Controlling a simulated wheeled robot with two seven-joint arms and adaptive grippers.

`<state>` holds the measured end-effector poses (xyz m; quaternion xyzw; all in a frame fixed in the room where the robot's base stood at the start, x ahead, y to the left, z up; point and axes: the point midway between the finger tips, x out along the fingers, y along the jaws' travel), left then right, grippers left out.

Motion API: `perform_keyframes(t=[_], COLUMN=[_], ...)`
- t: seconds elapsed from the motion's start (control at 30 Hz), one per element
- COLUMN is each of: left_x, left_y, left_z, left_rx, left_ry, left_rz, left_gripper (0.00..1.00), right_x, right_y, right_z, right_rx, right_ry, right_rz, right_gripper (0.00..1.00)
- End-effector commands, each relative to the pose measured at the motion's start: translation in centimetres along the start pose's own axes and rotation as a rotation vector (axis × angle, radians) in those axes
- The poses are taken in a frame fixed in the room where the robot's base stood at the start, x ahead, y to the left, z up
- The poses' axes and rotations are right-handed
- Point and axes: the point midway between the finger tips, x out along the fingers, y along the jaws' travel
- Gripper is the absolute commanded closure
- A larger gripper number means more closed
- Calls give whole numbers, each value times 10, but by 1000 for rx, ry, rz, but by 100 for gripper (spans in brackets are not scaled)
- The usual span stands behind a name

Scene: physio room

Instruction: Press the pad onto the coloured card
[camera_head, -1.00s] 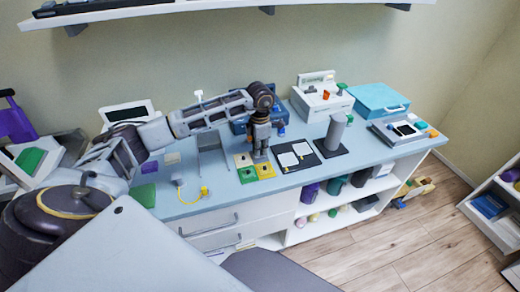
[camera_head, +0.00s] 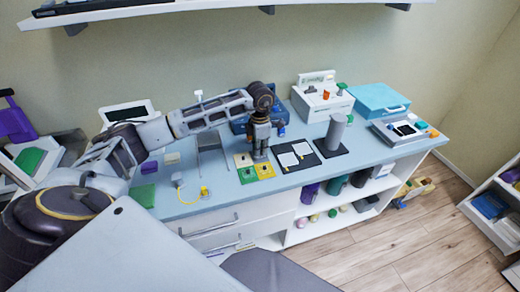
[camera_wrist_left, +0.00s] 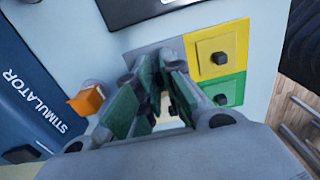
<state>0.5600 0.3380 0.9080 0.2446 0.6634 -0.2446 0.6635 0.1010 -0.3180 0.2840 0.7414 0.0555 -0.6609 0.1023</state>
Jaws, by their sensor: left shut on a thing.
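My left gripper (camera_head: 259,157) points straight down over a group of coloured cards on the bench. In the left wrist view its green-lined fingers (camera_wrist_left: 152,100) are shut on a small dark pad, mostly hidden between them. A grey card (camera_wrist_left: 160,50) lies beneath the fingers; whether the pad touches it I cannot tell. Beside it are a yellow card (camera_wrist_left: 234,45) and a green card (camera_wrist_left: 236,84), each bearing a dark square pad. My right gripper is out of view.
A blue stimulator (camera_wrist_left: 20,85) stands close behind the gripper. A black board with white sheets (camera_head: 309,165) and a grey cylinder (camera_head: 335,132) are to the right. A cable with a yellow plug (camera_head: 204,190) lies at the left front, by the bench edge.

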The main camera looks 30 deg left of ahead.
Motion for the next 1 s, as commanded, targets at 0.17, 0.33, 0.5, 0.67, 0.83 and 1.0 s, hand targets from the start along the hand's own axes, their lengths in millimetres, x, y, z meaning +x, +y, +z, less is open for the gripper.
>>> perform_keyframes(t=[0.17,0.33,0.5,0.67,0.83,1.0], left_x=[0,0,1,3,4,6], left_y=[0,0,0,0,0,0], left_z=[0,0,0,0,0,0], left_rx=[0,0,0,0,0,0], left_ry=[0,0,0,0,0,0], left_rz=[0,0,0,0,0,0], left_gripper=[100,100,100,100,100,100], right_x=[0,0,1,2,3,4], right_y=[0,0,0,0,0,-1], right_z=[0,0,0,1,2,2], right_rx=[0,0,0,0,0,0], right_ry=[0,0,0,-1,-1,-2], right_rz=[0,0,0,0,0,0], right_gripper=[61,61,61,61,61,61])
